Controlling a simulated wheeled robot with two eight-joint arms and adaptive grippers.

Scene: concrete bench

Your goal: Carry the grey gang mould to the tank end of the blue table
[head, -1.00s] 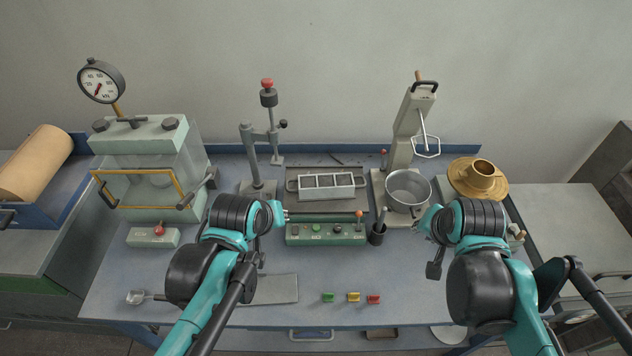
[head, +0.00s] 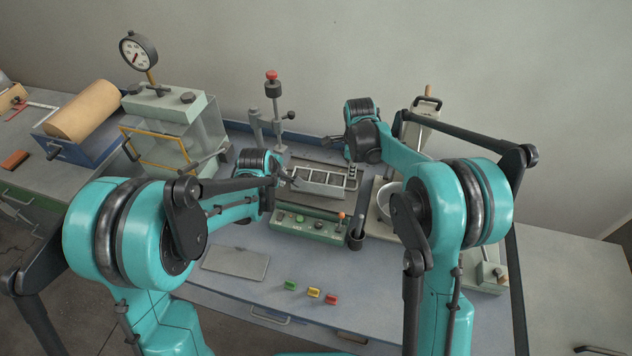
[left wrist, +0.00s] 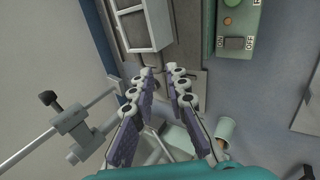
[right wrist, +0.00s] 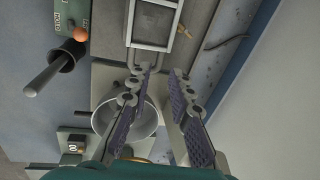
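The grey gang mould (head: 319,190), a pale oblong frame with dark compartments, lies on a dark plate at the back of the blue table (head: 262,243). My left gripper (head: 284,181) is at its left end. In the left wrist view the open fingers (left wrist: 161,72) are just short of the mould's end (left wrist: 145,30), with nothing between them.
A pale green unit with a yellow frame (head: 160,152) and dial gauge stands at the table's left end. A green control box (head: 307,226) sits before the mould. A metal pot (head: 387,198) is right of it. Small coloured blocks (head: 313,293) lie in front.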

